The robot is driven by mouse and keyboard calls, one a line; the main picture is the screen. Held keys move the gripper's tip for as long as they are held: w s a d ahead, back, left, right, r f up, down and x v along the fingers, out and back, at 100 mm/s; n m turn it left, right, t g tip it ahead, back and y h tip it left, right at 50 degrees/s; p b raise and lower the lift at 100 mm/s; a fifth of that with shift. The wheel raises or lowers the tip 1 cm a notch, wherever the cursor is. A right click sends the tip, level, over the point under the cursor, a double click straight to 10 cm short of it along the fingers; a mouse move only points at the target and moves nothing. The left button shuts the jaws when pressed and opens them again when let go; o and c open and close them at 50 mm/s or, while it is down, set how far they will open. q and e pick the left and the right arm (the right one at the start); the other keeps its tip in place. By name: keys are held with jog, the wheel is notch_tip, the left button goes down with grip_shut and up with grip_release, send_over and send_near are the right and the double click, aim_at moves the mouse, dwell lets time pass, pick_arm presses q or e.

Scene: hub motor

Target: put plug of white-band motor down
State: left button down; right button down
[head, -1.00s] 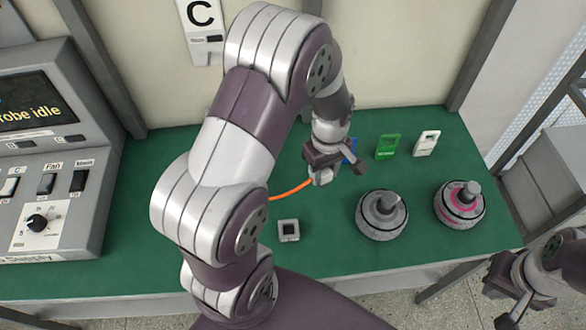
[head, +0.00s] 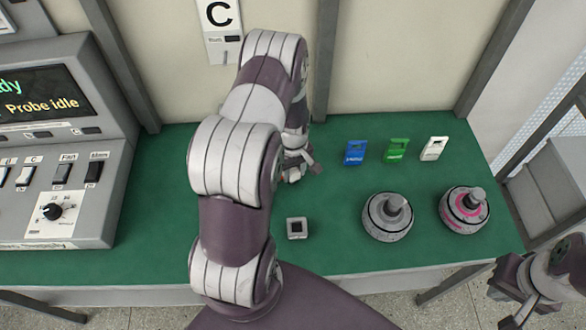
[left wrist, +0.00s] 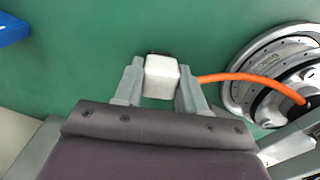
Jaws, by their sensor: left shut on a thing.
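My left gripper (head: 295,168) is low over the back half of the green table, partly hidden by my left arm in the head view. In the left wrist view my left gripper (left wrist: 160,86) is shut on the plug (left wrist: 162,76), a small white block. An orange cable (left wrist: 240,77) runs from the plug to a motor with a pale rim (left wrist: 255,72) at the right. I cannot tell whether the plug touches the table. My right gripper (head: 503,280) is off the table's front right; its jaws are unclear.
A grey motor (head: 388,228) and a pink-band motor (head: 450,215) stand on the right. Blue (head: 355,153), green (head: 397,150) and white (head: 434,148) tags line the back. A small grey square socket (head: 296,228) lies near the front. A console (head: 60,180) fills the left.

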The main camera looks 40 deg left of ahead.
aim_at(294, 170)
pick_arm(q)
jog(key=shift+f, duration=0.15)
jog(key=c, duration=0.7)
grip_release()
jog(key=shift+o, duration=0.2)
notch_tip(294, 170, up, 12)
jog(key=b, duration=0.1)
jog(key=s+d+r+m, duration=0.3)
jog(key=s+d+m, duration=0.1)
jog(key=d+m, duration=0.2)
jog(key=s+d+r+m+t, duration=0.1)
jog(key=s+d+r+m, duration=0.3)
jog(key=d, duration=0.4)
jog(key=s+m, duration=0.1)
jog(key=m, duration=0.1)
jog(key=shift+s+d+m+t, duration=0.2)
jog(key=shift+d+m+t, duration=0.1)
jog(key=shift+m, duration=0.1)
